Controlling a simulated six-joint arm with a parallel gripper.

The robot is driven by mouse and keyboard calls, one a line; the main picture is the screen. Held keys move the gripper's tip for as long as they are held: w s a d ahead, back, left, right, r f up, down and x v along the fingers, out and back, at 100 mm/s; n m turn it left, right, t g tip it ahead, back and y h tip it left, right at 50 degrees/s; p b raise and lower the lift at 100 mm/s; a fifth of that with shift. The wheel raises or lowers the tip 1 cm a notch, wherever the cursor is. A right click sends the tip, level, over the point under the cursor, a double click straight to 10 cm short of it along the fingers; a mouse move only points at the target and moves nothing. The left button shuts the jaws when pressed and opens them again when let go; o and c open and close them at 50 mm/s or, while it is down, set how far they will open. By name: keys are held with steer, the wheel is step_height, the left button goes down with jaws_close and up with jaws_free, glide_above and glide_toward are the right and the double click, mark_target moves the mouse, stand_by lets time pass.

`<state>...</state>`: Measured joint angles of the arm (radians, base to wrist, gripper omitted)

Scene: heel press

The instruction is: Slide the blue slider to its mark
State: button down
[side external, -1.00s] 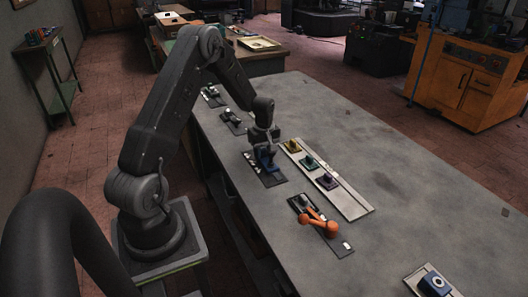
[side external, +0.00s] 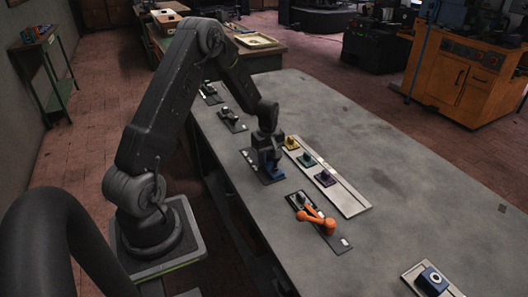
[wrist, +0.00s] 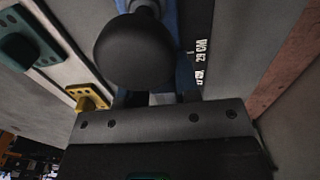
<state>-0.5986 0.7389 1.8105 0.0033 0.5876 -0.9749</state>
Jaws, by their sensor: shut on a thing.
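The blue slider (side external: 267,167) sits on a small dark plate (side external: 248,158) near the table's left edge. My gripper (side external: 267,153) is over it from above and is shut on it, hiding most of its upper part. In the wrist view, blue surface (wrist: 184,72) shows behind a large black round knob (wrist: 135,50). My gripper's fingers (wrist: 158,98) are partly hidden below this knob. White lettering (wrist: 201,50) shows on the dark plate beside the blue part. I cannot make out the mark clearly.
A pale rail plate right of the slider carries yellow (side external: 291,142), green (side external: 306,159) and purple (side external: 324,178) pieces. An orange lever (side external: 318,217) stands nearer the camera. A blue block (side external: 433,280) is at front right. The table's right side (side external: 400,180) is clear.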

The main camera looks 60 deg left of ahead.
mark_target(268, 162)
steer(key=c, duration=1.2)
jaws_free()
steer(key=shift+d, duration=0.35)
steer(key=o, duration=0.4)
steer(key=shift+a, duration=0.1)
steer(key=shift+c, duration=0.2)
step_height(268, 162, up, 14)
steer(key=shift+f, duration=0.1)
